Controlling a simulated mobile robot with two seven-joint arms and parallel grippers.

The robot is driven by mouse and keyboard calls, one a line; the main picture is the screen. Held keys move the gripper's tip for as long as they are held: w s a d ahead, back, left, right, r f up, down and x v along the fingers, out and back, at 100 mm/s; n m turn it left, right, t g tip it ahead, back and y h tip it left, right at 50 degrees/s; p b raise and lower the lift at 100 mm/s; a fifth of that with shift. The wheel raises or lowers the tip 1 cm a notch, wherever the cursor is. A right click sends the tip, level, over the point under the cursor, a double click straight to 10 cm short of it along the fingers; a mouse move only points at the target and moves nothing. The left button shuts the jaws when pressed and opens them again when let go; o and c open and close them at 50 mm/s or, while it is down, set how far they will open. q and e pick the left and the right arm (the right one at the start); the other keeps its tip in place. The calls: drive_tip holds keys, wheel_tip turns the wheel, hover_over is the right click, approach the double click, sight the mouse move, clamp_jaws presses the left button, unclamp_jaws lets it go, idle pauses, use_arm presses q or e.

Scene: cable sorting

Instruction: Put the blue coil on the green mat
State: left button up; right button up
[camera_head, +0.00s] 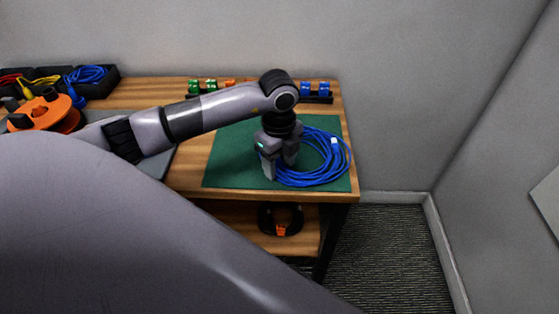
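A blue coil (325,172) of cable lies on the right part of the green mat (228,166), which covers the right end of the wooden table. Its right edge reaches the mat's right side. My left gripper (278,173) points down over the mat at the coil's left edge, fingers apart. Part of the coil's left side is hidden behind the gripper. I cannot tell whether any strand runs between the fingers. My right gripper is not in view.
Black bins (100,86) with red, yellow and blue cables stand at the back left. An orange reel (40,113) lies near them. A rack (318,98) with small blue and green pieces stands behind the mat. A black coil (281,219) sits on the lower shelf.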

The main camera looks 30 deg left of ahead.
use_arm(q)
wheel_tip(320, 180, up, 12)
idle(0.6)
